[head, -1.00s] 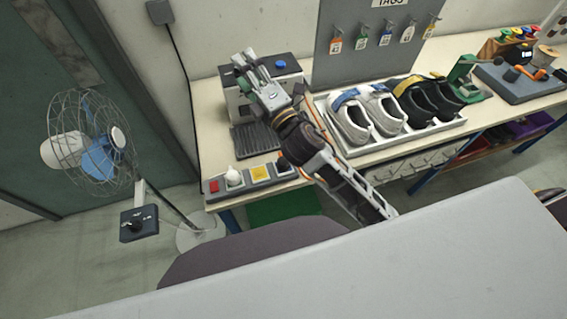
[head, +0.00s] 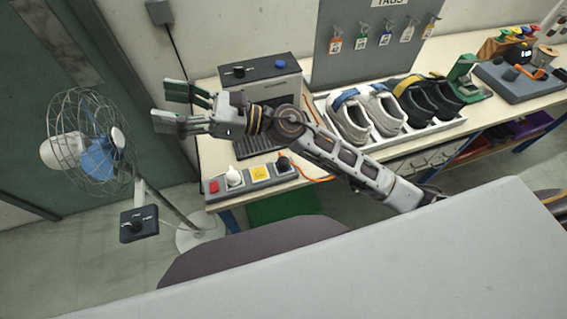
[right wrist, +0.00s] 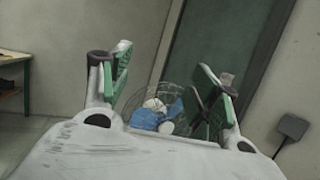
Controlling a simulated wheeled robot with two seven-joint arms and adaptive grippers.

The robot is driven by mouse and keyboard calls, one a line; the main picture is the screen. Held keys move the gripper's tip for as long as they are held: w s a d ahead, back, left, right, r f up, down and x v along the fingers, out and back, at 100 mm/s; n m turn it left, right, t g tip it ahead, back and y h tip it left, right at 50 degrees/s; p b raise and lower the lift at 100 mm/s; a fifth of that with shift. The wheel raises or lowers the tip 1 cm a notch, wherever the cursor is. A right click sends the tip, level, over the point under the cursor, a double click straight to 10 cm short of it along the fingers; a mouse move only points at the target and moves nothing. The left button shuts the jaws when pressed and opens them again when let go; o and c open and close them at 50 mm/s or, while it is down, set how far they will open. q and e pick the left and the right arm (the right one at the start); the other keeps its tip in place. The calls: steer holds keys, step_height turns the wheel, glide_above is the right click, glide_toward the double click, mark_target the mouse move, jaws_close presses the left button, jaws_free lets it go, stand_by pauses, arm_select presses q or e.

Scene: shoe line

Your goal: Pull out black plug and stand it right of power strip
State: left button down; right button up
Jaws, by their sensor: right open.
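The power strip (head: 247,185) lies along the front left edge of the workbench, with a red switch at its left end. The black plug (head: 283,164) stands in its right end, with an orange cord near it. A white plug (head: 234,176) sits towards the left of the strip, and a yellow label lies between the two plugs. My right gripper (head: 166,107) is open and empty, pointing left past the bench's left side, up and left of the strip. In the right wrist view its green-padded fingers (right wrist: 163,72) are spread with nothing between them. My left gripper is out of view.
A grey machine (head: 262,80) stands behind my right forearm. A shoe tray (head: 395,140) lies to the right. A fan (head: 92,150) stands left of the bench. A grey surface (head: 380,260) fills the foreground. Bare bench right of the strip is narrow.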

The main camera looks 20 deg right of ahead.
step_height(320, 180, down, 4)
steer(key=s+a+n+g+h, duration=0.2)
steer(key=s+n+g, duration=0.15)
steer(key=n, duration=0.25)
steer(key=n+g+h, duration=0.2)
steer(key=n+h, duration=1.3)
steer(key=h, duration=0.4)
glide_above(283, 160)
steer(key=f, duration=2)
steer(key=shift+a+f, duration=0.1)
steer(key=shift+a, duration=0.25)
steer(key=shift+w+d, duration=0.1)
steer(key=shift+d, duration=0.4)
steer(key=shift+f, duration=0.15)
